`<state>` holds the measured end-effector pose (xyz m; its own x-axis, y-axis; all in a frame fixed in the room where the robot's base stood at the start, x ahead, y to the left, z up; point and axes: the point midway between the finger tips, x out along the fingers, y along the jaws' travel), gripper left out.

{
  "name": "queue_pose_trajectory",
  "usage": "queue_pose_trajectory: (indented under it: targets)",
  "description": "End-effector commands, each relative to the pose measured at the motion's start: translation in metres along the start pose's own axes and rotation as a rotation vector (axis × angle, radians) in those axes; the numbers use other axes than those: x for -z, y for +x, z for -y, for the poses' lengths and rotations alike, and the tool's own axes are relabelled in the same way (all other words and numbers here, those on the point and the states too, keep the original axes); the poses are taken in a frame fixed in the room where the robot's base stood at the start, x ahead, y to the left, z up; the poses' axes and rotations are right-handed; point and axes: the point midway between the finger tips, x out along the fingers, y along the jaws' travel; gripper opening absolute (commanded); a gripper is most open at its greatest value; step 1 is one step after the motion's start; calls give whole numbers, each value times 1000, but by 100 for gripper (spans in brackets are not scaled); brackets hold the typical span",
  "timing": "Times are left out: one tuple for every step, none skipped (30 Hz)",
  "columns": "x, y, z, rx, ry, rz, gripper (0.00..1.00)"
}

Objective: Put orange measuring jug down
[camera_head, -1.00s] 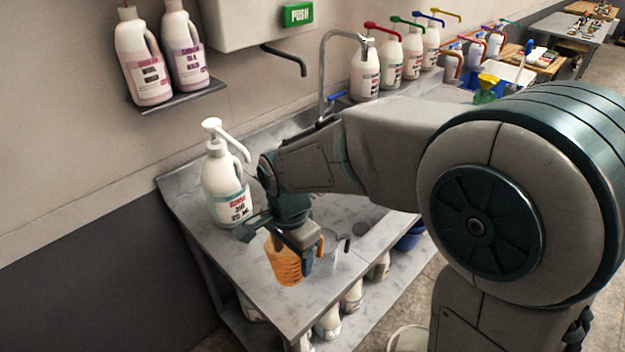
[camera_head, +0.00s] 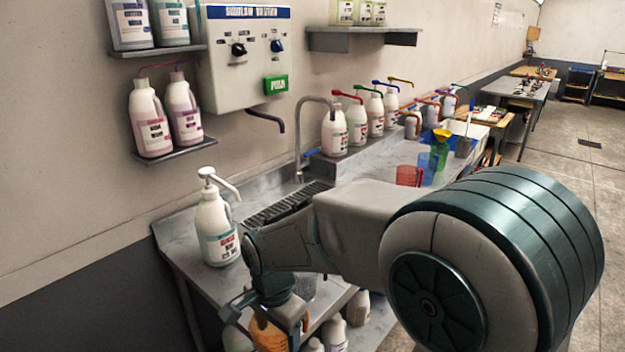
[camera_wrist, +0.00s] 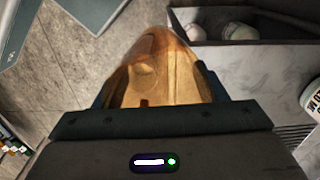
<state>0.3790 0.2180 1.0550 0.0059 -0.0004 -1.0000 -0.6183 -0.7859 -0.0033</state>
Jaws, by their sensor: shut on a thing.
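The orange measuring jug (camera_head: 268,332) is in my gripper (camera_head: 270,318), low in the head view and partly hidden by my gripper and arm. In the wrist view the jug (camera_wrist: 160,70) fills the space between the two fingers of my gripper (camera_wrist: 155,95), and I look into it. The jug is at the front edge of the grey counter (camera_head: 190,262). The wrist view shows floor to its left and the counter to its right. I cannot tell whether its base touches anything.
A white pump bottle (camera_head: 215,230) stands on the counter, close left of my arm. Several pump bottles (camera_head: 357,120) line the back. A red jug (camera_head: 408,176) stands farther along, near a green jug with a yellow funnel (camera_head: 441,140). Bottles (camera_head: 335,332) sit beneath the counter.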

Motion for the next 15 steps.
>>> queue_pose_trajectory:
  targets:
    - [5,5,0,-2,-14,1,42]
    - [8,7,1,-2,-25,1,42]
    - [11,10,1,-3,-40,1,42]
    - [15,12,1,-3,-51,1,42]
    - [18,15,1,-3,-62,1,42]
    - [23,18,1,-2,-79,1,42]
    - [28,21,0,-2,-91,1,42]
    - [33,24,-1,-3,-103,2,42]
    - [39,29,-2,-3,-120,2,42]
    - [45,32,-2,-3,-133,2,42]
    - [51,36,-4,-3,-147,2,42]
    - [60,42,-6,-4,-168,3,42]
    - [67,46,-8,-3,-185,2,42]
    - [75,51,-10,-4,-204,3,42]
    - [86,59,-14,-4,-230,3,42]
